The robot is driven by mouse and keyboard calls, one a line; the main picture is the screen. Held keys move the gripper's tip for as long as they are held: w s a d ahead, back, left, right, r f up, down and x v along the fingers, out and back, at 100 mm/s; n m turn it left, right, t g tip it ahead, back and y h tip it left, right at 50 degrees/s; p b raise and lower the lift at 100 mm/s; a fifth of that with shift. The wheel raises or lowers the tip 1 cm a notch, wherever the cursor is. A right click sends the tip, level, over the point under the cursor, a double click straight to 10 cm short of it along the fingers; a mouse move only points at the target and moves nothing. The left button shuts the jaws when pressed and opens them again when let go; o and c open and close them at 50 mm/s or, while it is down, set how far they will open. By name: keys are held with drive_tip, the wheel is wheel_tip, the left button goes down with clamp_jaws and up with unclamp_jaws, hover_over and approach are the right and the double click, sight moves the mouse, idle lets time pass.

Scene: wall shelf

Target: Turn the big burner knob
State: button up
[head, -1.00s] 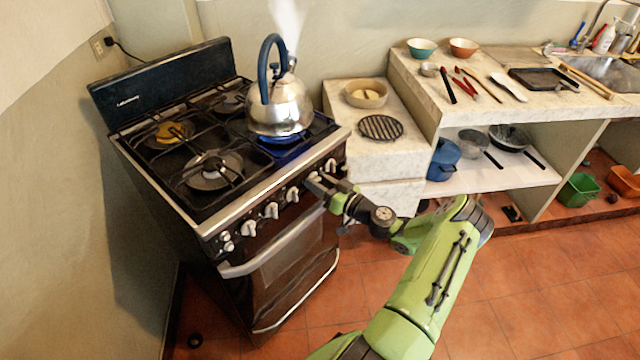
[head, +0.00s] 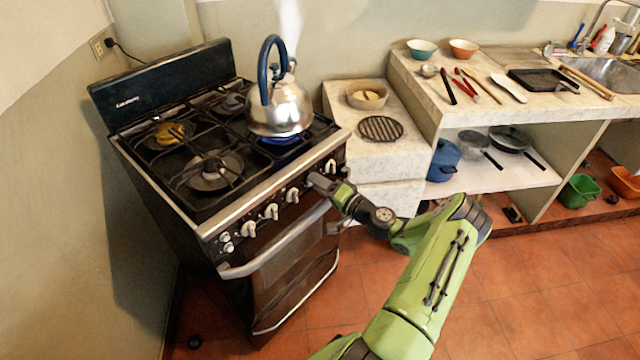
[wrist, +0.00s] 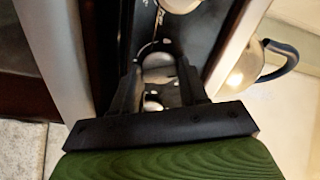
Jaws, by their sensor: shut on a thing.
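The stove (head: 200,237) has a row of pale knobs along its front panel. My gripper (head: 313,180) is at the right part of that row and hides the knob there in the head view. In the wrist view, the gripper (wrist: 158,85) has its black fingers on both sides of a shiny knob (wrist: 158,62), shut on it. Another knob (head: 330,166) is just right of my gripper, and more (head: 292,195) are to its left. A steel kettle (head: 280,108) with a blue handle stands steaming over a blue flame (head: 282,139) at the front right burner.
The oven door handle (head: 275,240) runs below the knobs, close under my gripper. A stone ledge (head: 350,140) with a bowl (head: 367,95) and a round grate (head: 380,129) is right of the stove. The floor in front is open.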

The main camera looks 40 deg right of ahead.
drive_tip(key=shift+m+p, duration=0.3)
drive_tip(key=shift+m, duration=1.9)
drive_tip(key=o, duration=1)
drive_tip(key=shift+o, duration=0.2)
drive_tip(key=shift+s, duration=0.1)
drive_tip(key=s+d+p, duration=0.1)
drive_tip(key=s, duration=1.4)
drive_tip(key=shift+s+d+p, duration=0.25)
drive_tip(key=shift+d+p, duration=0.15)
